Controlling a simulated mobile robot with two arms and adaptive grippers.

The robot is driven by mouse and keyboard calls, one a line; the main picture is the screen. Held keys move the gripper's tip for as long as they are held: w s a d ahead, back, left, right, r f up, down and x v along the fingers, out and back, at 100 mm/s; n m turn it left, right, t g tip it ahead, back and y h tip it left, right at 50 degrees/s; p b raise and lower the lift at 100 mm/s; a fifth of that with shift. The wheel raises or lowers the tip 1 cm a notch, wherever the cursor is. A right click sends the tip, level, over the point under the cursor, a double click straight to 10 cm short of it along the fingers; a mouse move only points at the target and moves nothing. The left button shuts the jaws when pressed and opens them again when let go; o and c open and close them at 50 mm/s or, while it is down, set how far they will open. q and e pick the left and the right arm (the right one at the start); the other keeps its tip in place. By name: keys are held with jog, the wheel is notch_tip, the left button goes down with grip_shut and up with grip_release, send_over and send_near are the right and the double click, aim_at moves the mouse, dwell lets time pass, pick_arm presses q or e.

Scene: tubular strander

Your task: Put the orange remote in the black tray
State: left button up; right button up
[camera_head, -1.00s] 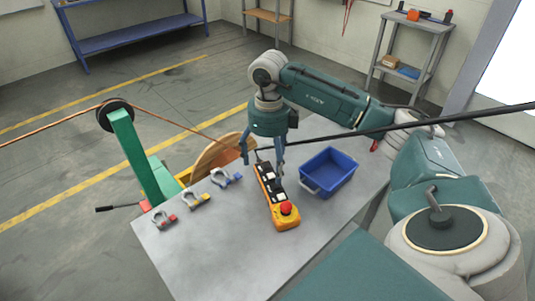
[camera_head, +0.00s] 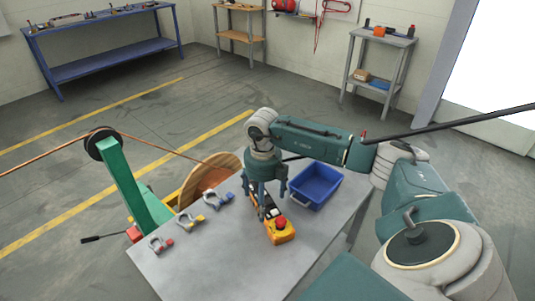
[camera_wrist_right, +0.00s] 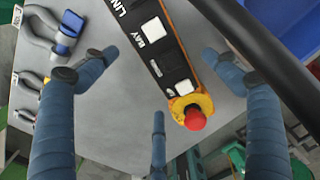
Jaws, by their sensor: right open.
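The orange remote (camera_head: 280,231) has a black button panel and a red knob, and lies on the grey table. It also shows in the right wrist view (camera_wrist_right: 189,108). My right gripper (camera_head: 266,196) is open above the far part of the remote. In the right wrist view its three fingers (camera_wrist_right: 160,72) are spread, with the remote between the two upper ones; I cannot tell whether they touch it. No black tray shows; a blue bin (camera_head: 290,203) stands on the table just right of the gripper. My left gripper is not in view.
Several metal shackles (camera_head: 188,219) lie along the table's left edge. A black bar (camera_head: 450,121) crosses at the right, and crosses the upper right of the wrist view. The table's front part (camera_head: 205,268) is clear. A green stand with a cable pulley (camera_head: 103,144) is at left.

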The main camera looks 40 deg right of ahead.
jog(key=shift+s+f+p, duration=0.2)
jog(key=shift+f+p, duration=0.1)
jog(key=shift+f, duration=0.9)
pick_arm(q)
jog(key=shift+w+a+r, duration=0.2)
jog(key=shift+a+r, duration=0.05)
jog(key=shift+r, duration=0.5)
pick_arm(e)
jog(key=shift+w+f, duration=0.1)
jog(key=shift+f, duration=0.35)
jog(key=shift+c, duration=0.5)
jog(key=shift+r, duration=0.1)
jog(key=c, duration=1.7)
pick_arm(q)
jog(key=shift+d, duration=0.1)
pick_arm(e)
jog(key=shift+c, duration=0.2)
jog(key=shift+w+r, duration=0.1)
jog(key=shift+r, duration=0.45)
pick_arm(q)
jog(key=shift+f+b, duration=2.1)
pick_arm(e)
notch_tip(320, 180, up, 19)
